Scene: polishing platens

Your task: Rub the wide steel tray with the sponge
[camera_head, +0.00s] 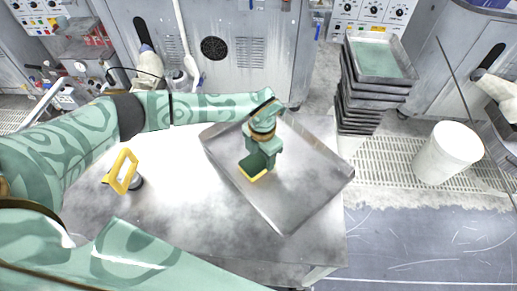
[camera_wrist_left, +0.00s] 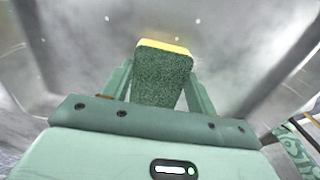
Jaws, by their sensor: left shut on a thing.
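The wide steel tray (camera_head: 305,180) lies turned at an angle on the right part of the metal table. The sponge (camera_head: 256,172) is dark green with a yellow side. My left gripper (camera_head: 258,158) is shut on the sponge and holds it over the left part of the tray's floor. In the left wrist view the sponge (camera_wrist_left: 163,75) sits between the two fingers (camera_wrist_left: 160,85), its yellow side away from me, with the tray (camera_wrist_left: 230,40) beyond it. I cannot tell whether the sponge touches the tray floor. My right gripper is not in view.
A yellow-handled tool (camera_head: 122,172) stands on the table (camera_head: 180,215) left of the tray. Stacked trays (camera_head: 372,95) stand on the floor at the back right, near a white bucket (camera_head: 447,152). Grey machine cabinets line the back. The table's front middle is clear.

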